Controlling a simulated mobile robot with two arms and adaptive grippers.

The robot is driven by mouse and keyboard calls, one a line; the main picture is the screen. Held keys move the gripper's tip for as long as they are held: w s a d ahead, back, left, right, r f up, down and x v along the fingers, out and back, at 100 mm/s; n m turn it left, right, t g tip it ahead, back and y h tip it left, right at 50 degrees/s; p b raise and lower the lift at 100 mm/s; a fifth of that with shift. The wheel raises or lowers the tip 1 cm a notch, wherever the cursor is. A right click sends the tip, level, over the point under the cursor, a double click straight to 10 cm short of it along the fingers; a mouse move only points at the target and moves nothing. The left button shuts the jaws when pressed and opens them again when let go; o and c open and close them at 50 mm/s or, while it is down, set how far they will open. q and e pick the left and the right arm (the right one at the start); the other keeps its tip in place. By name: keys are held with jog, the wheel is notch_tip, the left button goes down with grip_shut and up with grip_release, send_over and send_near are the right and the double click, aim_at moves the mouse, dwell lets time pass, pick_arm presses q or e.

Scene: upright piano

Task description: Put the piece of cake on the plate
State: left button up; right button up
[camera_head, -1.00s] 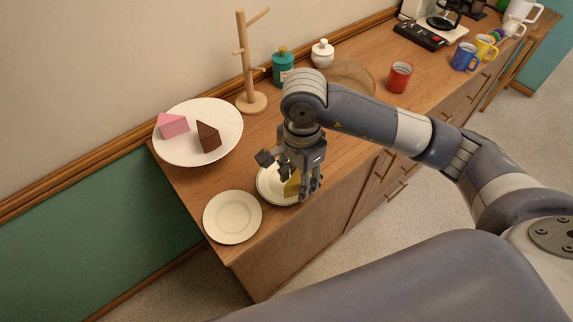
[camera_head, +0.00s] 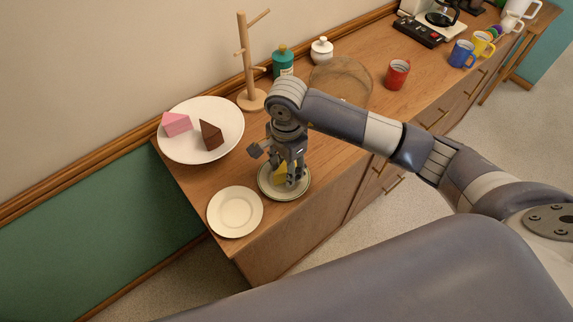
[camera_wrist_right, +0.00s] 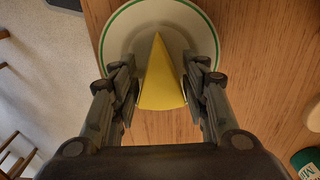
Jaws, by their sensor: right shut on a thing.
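A yellow piece of cake (camera_head: 280,171) is held between the fingers of my right gripper (camera_head: 292,180), over a small plate with a green rim (camera_head: 265,190). In the right wrist view the yellow cake (camera_wrist_right: 161,80) sits between both fingers of the right gripper (camera_wrist_right: 160,92), with the green-rimmed plate (camera_wrist_right: 121,36) below it. I cannot tell whether the cake touches the plate. An empty white plate (camera_head: 235,212) lies just left of it. A large white plate (camera_head: 190,152) at the back left holds a pink cake piece (camera_head: 176,124) and a brown one (camera_head: 211,135). My left gripper is not in view.
A wooden mug tree (camera_head: 247,70), a green jar (camera_head: 283,62) and a white lidded pot (camera_head: 321,52) stand along the wall. A round mesh cover (camera_head: 345,80) and a red mug (camera_head: 397,74) are behind my right arm. The cabinet's front edge is close to the plates.

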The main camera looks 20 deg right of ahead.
jog(key=shift+f, duration=0.1)
jog(key=shift+f, duration=0.1)
jog(key=o, duration=0.7)
jog(key=shift+c, duration=0.2)
jog(key=shift+r, duration=0.2)
jog(key=shift+r, duration=0.2)
notch_tip(320, 180, up, 12)
jog(key=b, duration=0.3)
jog(key=shift+f, duration=0.15)
jog(key=shift+f, duration=0.1)
